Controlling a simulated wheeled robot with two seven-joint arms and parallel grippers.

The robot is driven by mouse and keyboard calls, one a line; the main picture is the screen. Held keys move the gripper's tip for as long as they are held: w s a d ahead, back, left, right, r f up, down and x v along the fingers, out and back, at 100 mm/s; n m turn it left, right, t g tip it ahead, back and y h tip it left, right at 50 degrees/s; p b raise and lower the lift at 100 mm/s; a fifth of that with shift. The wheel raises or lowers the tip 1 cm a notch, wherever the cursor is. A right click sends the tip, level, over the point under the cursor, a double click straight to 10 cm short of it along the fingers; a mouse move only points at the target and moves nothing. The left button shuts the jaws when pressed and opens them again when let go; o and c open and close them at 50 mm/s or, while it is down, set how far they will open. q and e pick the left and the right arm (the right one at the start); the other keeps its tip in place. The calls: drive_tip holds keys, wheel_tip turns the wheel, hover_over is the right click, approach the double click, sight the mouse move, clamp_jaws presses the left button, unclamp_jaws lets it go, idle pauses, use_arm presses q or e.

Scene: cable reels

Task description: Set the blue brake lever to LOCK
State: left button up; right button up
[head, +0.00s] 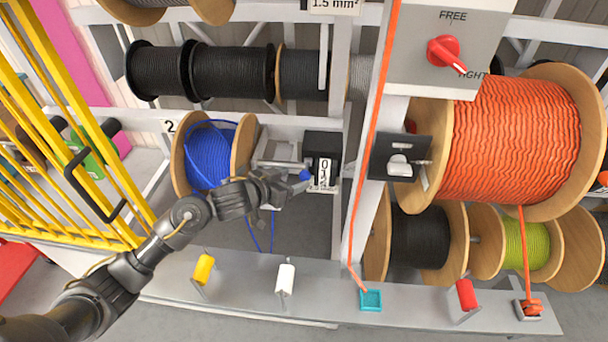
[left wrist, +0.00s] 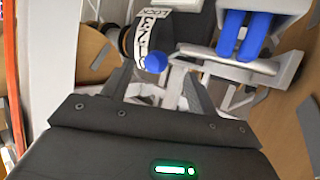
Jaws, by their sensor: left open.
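The blue brake lever shows as a blue knob (head: 305,175) at the front of a black box (head: 321,143), right of the reel of blue cable (head: 207,155). In the left wrist view the blue knob (left wrist: 155,62) sits beside a curved white plate (left wrist: 153,35) with black lettering; LOCK seems to be at its upper end. The lever's shaft is mostly hidden. My left gripper (head: 288,182) is just left of the knob in the head view. In the left wrist view its open fingers (left wrist: 165,85) are close below the knob; contact is unclear. My right gripper is not in view.
A grey roller bracket (left wrist: 235,68) with blue cable is close to the fingers. The grey shelf (head: 240,285) below carries yellow, white and red handles. A post with an orange cable (head: 372,120) stands right of the box. Yellow rails (head: 75,150) are at the left.

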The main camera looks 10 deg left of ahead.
sight(300, 177)
use_arm(q)
drive_tip(key=shift+p+x, duration=0.3)
drive_tip(key=shift+x, duration=2.4)
